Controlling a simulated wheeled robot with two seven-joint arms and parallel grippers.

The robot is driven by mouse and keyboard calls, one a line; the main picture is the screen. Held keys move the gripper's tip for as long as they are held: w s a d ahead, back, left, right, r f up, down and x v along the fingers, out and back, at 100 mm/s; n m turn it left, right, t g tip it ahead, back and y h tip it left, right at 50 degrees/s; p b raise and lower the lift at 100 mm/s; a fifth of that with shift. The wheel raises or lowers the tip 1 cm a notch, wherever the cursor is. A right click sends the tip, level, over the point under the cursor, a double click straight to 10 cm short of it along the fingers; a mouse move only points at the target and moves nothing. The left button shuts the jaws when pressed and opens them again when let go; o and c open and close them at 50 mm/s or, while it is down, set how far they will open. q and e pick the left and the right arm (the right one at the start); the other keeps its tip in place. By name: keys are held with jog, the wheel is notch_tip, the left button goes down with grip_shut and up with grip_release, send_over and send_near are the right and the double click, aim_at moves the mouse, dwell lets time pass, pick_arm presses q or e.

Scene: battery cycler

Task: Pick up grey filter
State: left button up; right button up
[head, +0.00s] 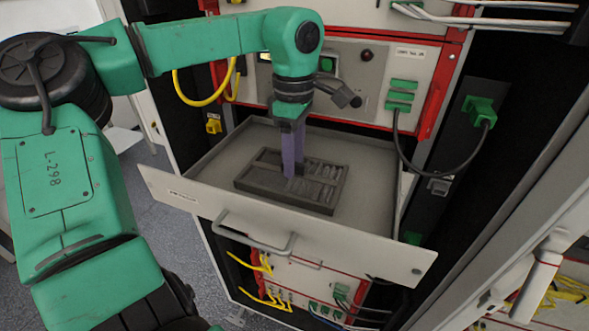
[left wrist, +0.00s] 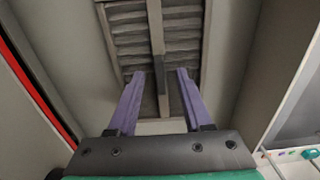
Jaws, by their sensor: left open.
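The grey filter (head: 316,198) is a dark flat frame with ridged slats and a raised centre bar. It lies flat in the open drawer in the head view. It also shows in the left wrist view (left wrist: 184,34), with its near end partly hidden behind the fingers. My left gripper (head: 291,174) points down over the filter's middle. In the left wrist view my gripper (left wrist: 160,74) is open, with one purple finger on each side of the centre bar. Whether the fingers touch the filter I cannot tell. My right gripper is not in view.
The drawer (head: 375,213) is pulled out and has bare floor around the filter. Its front panel has a metal handle (head: 252,235). A red-framed panel (head: 380,85) with green connectors stands behind it. A black cable (head: 405,155) hangs beside the drawer's right side.

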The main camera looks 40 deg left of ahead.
pick_arm(q)
jog(key=shift+s+a+f, duration=0.15)
jog(key=shift+s+f, duration=0.05)
jog(key=shift+f, duration=0.1)
jog(key=shift+w, duration=0.2)
grip_shut()
jog(key=shift+r, duration=0.1)
